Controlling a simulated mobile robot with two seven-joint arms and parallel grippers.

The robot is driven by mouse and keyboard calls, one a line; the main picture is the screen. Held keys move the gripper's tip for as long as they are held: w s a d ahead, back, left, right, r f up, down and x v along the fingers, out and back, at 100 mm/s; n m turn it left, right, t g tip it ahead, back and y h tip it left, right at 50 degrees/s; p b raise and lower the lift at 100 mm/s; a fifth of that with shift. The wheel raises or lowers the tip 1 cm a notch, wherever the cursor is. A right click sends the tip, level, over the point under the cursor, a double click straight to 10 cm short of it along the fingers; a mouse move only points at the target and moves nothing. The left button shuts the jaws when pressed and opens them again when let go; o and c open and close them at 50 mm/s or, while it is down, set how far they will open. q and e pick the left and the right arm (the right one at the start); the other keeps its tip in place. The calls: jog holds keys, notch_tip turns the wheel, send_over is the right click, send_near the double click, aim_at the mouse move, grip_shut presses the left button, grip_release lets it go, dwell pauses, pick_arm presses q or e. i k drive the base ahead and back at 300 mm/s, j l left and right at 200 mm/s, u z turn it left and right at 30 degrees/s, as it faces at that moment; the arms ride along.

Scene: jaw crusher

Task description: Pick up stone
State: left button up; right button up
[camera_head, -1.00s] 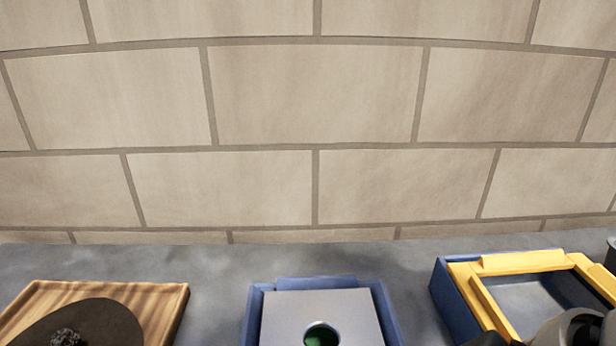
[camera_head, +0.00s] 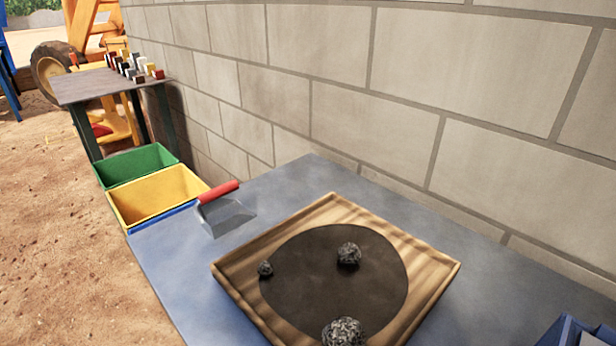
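Three rough grey speckled stones sit on a dark round patch (camera_head: 310,283) inside a square wooden tray (camera_head: 432,285). The small stone (camera_head: 265,268) is at the left edge of the patch. The medium stone (camera_head: 349,253) is near the patch's upper middle. The largest stone (camera_head: 344,332) is at the front and is cut off by the bottom of the view. Neither of my grippers shows in the head view.
The tray is on a grey-blue table (camera_head: 180,265) against a block wall. Yellow (camera_head: 155,195) and green (camera_head: 135,166) bins are beyond the table's left edge. A blue object (camera_head: 578,332) is at bottom right.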

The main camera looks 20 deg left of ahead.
aim_at(264, 268)
jog(key=i+j+u, duration=0.1)
jog(key=j+u, duration=0.2)
jog(key=u, duration=0.2)
jog(key=i+l+u, duration=0.15)
jog(key=i, duration=0.2)
jog(key=i+l+u, duration=0.15)
jog(key=i, duration=0.2)
